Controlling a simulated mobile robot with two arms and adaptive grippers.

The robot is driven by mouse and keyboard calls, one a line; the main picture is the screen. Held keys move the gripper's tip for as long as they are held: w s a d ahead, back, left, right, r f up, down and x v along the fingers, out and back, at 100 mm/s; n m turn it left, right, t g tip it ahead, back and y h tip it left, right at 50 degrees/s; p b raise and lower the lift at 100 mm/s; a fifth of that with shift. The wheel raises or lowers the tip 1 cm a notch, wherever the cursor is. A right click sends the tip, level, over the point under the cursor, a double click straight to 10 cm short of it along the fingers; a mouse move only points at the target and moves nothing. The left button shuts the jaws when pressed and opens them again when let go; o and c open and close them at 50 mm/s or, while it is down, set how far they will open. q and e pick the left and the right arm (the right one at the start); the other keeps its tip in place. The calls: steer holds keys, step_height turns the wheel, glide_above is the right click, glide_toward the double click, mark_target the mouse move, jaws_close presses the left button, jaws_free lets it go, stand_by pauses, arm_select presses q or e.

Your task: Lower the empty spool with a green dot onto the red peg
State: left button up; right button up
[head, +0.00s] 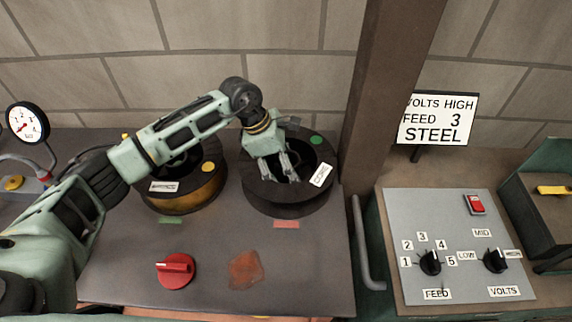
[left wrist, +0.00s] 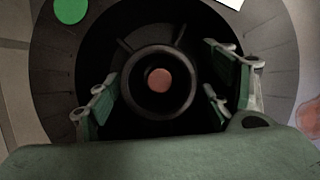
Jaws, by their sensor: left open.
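The dark empty spool with a green dot (head: 287,203) sits on the bench at the back right, above a red mark. Its green dot (head: 316,140) and white label face up. In the left wrist view the spool's flange (left wrist: 275,65) surrounds the hub. The red peg's round end (left wrist: 159,80) shows inside the hub ring, roughly centred. My left gripper (head: 285,172) reaches down into the spool. In the left wrist view its open fingers (left wrist: 163,92) stand on either side of the hub, apart from it. My right gripper is not in view.
A spool of golden wire with a yellow dot (head: 183,199) stands just left, partly behind my arm. A red knob (head: 175,270) and a rust-coloured patch (head: 245,269) lie in front. A brown post (head: 387,80), handle (head: 366,245) and control panel (head: 455,230) are at the right.

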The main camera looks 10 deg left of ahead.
arm_select(q)
steer(key=w+v, duration=0.1)
steer(key=v, duration=1.1)
steer(key=shift+s, duration=0.45)
steer(key=shift+f, duration=0.1)
